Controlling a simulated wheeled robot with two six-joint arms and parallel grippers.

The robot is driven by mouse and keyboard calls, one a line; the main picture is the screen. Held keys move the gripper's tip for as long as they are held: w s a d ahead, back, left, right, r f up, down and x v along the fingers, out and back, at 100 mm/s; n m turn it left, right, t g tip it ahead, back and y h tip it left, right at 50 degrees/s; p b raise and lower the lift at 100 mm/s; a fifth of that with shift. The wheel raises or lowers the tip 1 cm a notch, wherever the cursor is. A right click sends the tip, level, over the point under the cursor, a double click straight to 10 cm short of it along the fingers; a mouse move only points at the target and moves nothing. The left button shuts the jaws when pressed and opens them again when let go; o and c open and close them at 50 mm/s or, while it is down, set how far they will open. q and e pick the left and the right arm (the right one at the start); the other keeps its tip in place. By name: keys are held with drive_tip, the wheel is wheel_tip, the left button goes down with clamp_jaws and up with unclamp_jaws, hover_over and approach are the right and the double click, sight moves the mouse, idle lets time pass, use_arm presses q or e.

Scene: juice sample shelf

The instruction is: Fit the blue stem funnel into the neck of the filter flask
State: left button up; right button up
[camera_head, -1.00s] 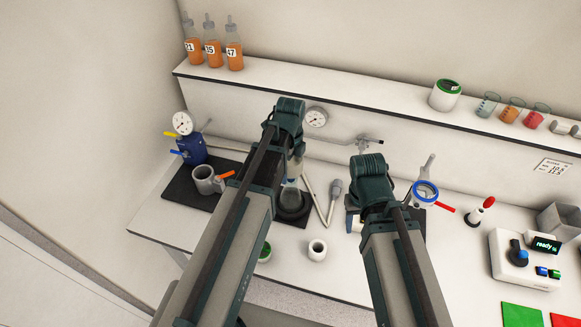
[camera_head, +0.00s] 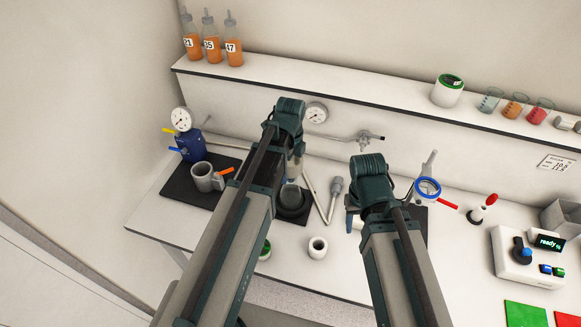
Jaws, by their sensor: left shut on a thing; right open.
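A clear flask (camera_head: 290,197), which I take for the filter flask, stands in a dark ring on the black mat, partly hidden by my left arm. My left gripper (camera_head: 297,160) is over it, shut on a pale bluish piece (camera_head: 294,172) that looks like the blue stem funnel. My arm covers most of this piece, so I cannot tell whether it touches the flask neck. My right gripper (camera_head: 350,219) is open, low over the bench to the right of the flask. Its fingertips are mostly hidden by its wrist.
A grey mug-like vessel (camera_head: 203,178) and a blue gauge device (camera_head: 190,145) stand left. A white cup (camera_head: 317,247) stands in front. A blue-rimmed vessel (camera_head: 428,188) is right of my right gripper.

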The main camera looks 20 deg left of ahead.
use_arm(q)
drive_tip(key=o, duration=1.1)
wheel_tip(320, 180, up, 14)
drive_tip(key=p, duration=1.4)
drive_tip(key=shift+f, duration=0.1)
